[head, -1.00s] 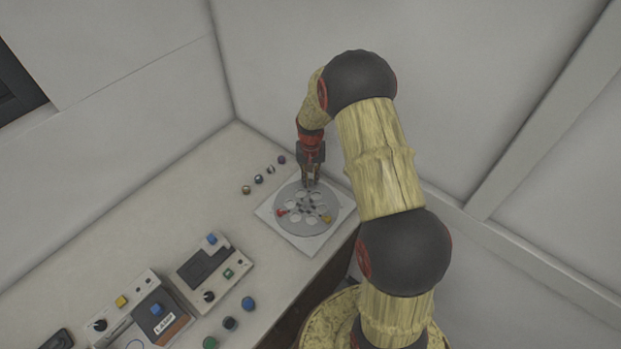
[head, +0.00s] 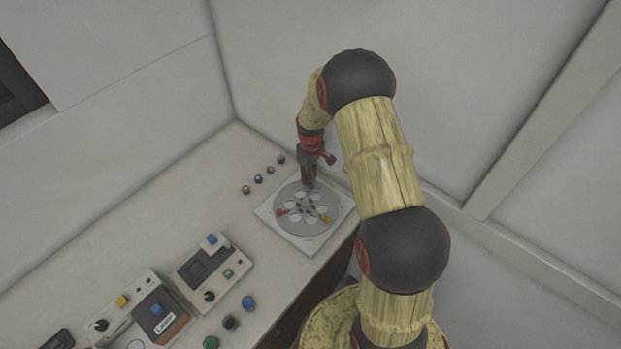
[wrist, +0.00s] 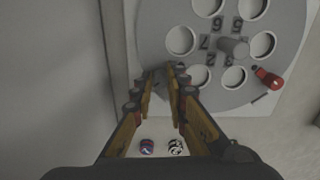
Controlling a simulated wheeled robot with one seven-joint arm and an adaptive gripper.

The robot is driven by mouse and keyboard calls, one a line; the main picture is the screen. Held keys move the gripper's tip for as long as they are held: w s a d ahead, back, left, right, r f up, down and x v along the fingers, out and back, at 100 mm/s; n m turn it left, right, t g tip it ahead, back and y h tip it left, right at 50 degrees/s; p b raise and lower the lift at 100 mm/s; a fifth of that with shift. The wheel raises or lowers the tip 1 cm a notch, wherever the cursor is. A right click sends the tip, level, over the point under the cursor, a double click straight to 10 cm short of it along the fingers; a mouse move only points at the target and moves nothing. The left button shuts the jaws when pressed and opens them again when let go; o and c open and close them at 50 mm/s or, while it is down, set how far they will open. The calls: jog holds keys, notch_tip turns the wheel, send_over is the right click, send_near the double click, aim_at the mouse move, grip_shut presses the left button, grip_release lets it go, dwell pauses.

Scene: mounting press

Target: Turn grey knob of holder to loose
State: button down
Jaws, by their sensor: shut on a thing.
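The holder is a round grey disc (wrist: 160,20) with several pale round holes and dark numbers, on a white square plate (head: 303,248) at the far end of the bench. A red knob (head: 281,213) and a yellow knob (head: 327,218) sit near the disc's rim; the red one also shows in the wrist view (wrist: 268,79). My gripper (head: 309,184) points down at the disc's far edge. In the wrist view its fingertips (wrist: 162,76) close on a small grey knob (wrist: 161,82), mostly hidden between them. A grey post (wrist: 234,46) stands at the disc's middle.
Several small round pieces (head: 258,179) stand in a row left of the plate. Two control boxes (head: 211,270) and several coloured round pieces (head: 231,323) are at the near left. Walls rise close behind and to the right.

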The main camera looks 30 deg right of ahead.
jog(key=n, duration=0.4)
jog(key=shift+n, duration=2.2)
jog(key=c, duration=1.7)
grip_release()
jog(key=shift+c, duration=0.2)
notch_tip(320, 180, up, 12)
